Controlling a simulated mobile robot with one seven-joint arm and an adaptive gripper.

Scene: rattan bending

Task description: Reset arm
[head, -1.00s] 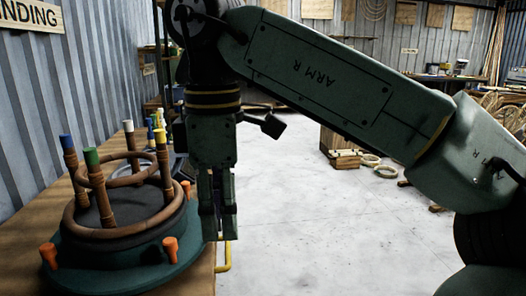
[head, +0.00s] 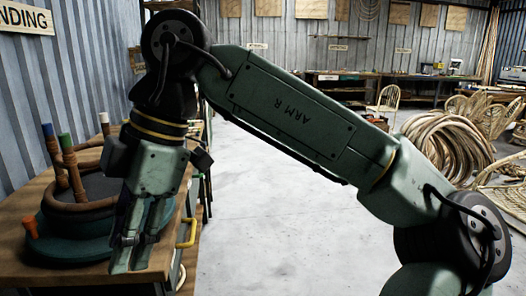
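My gripper (head: 131,258) points down at the front right edge of the workbench, in front of the bending jig. Its two fingers are apart with a narrow gap, and I see nothing held between them. My arm (head: 300,115) reaches across the picture from the lower right to the upper left. The round bending jig (head: 60,246) has a teal base and a dark drum with a brown rattan ring (head: 75,209) around it. Upright posts with blue, green and white caps stand on it. My gripper hides the jig's right side.
The wooden workbench (head: 95,280) runs along the left wall, with a yellow handle (head: 187,233) at its edge. Large rattan coils (head: 447,143) and a chair (head: 388,98) stand at the right and back. The grey floor (head: 270,220) between is clear.

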